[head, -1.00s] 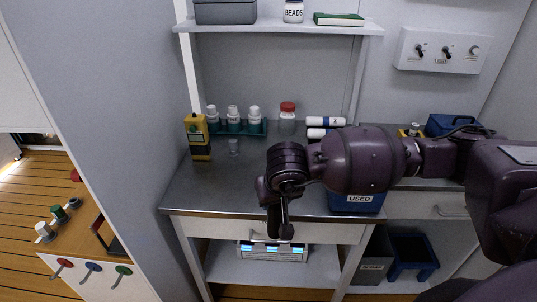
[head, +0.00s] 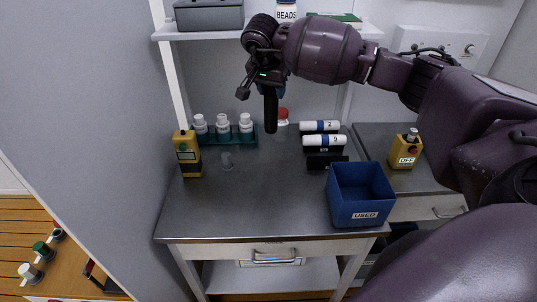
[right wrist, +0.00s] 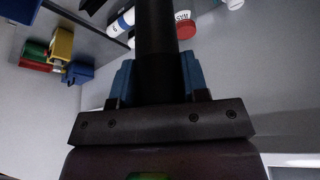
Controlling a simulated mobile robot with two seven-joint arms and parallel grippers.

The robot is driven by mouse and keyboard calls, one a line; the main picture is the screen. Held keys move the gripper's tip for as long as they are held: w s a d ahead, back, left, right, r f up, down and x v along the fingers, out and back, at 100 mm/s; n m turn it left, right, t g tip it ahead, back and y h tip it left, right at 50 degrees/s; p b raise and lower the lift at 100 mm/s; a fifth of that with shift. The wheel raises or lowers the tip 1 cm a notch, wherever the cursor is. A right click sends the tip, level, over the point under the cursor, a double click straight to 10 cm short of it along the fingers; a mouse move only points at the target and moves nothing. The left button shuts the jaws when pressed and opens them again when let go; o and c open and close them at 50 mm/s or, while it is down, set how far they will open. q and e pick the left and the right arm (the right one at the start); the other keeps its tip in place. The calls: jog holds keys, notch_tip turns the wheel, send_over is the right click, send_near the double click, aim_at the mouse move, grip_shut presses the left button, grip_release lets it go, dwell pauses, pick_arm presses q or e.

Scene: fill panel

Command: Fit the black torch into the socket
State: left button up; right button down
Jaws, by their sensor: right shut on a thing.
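The black torch (head: 271,112) is a dark cylinder that hangs upright below my right gripper (head: 268,88), above the back of the steel bench. In the right wrist view the torch (right wrist: 156,45) stands between the blue fingers of the same gripper (right wrist: 157,82), which is shut on it. Black holders on the bench carry two white cylinders marked 2 (head: 319,126) and 9 (head: 324,141). A low black holder (head: 326,162) in front of them shows no white cylinder. I cannot tell for sure which part is the socket. My left gripper is out of view.
The blue USED bin (head: 360,196) stands at the bench's front right.

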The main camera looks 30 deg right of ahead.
aim_at(272, 130)
notch_tip(272, 130, down, 13)
jog(key=shift+s+f+p, duration=0.1)
jog(key=shift+f+p, duration=0.1)
jog(key=shift+p, duration=0.7)
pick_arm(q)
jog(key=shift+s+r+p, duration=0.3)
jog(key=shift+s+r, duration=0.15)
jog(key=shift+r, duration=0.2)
pick_arm(e)
notch_tip(272, 130, down, 5)
jog(key=shift+f, duration=0.1)
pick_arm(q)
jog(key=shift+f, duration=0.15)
pick_arm(e)
jog(key=shift+f, duration=0.1)
jog(key=c, duration=1)
grip_release()
jog(key=shift+f, duration=0.1)
jog(key=o, duration=0.4)
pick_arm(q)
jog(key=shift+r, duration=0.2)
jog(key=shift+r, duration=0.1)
